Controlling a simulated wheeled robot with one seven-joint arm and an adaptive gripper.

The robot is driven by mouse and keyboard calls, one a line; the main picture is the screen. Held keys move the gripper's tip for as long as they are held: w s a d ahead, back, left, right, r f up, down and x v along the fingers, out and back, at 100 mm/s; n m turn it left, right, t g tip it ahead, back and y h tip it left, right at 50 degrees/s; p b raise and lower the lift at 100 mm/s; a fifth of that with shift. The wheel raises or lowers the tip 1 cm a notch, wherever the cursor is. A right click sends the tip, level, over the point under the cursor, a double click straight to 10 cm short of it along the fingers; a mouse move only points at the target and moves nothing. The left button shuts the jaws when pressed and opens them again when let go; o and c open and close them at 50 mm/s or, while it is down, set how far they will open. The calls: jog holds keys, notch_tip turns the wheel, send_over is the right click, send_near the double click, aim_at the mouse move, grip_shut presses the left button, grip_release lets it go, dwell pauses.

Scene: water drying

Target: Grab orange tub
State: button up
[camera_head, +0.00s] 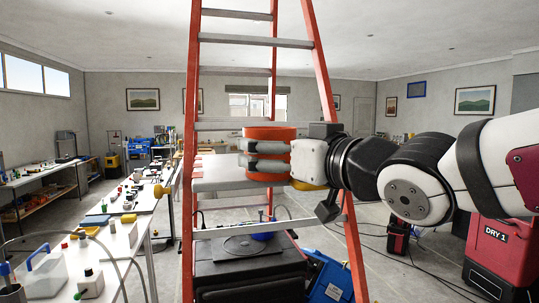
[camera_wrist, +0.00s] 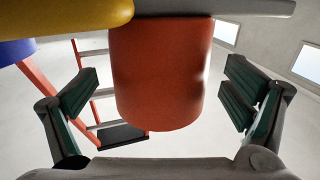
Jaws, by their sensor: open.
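The orange tub (camera_head: 269,133) is a plain round tub standing on the ladder's grey platform (camera_head: 215,186). It fills the middle of the wrist view (camera_wrist: 157,75), where the picture is upside down and the platform (camera_wrist: 240,7) runs along the top. My gripper (camera_head: 268,156) reaches in from the right, with the tub between its fingers. In the wrist view the open gripper (camera_wrist: 165,95) has one finger on each side, with a gap between each finger and the tub. In the head view the near finger covers part of the tub, and the far finger is hidden.
A yellow object (camera_head: 308,185) sits close beside the tub, below my gripper. The orange ladder's rails (camera_head: 326,75) rise on both sides. Below are a black box (camera_head: 250,270) and a blue case (camera_head: 328,278). A cluttered bench (camera_head: 125,225) stands at left.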

jog(key=shift+x, duration=1.3)
jog(key=c, duration=1.3)
jog(key=shift+r, duration=0.2)
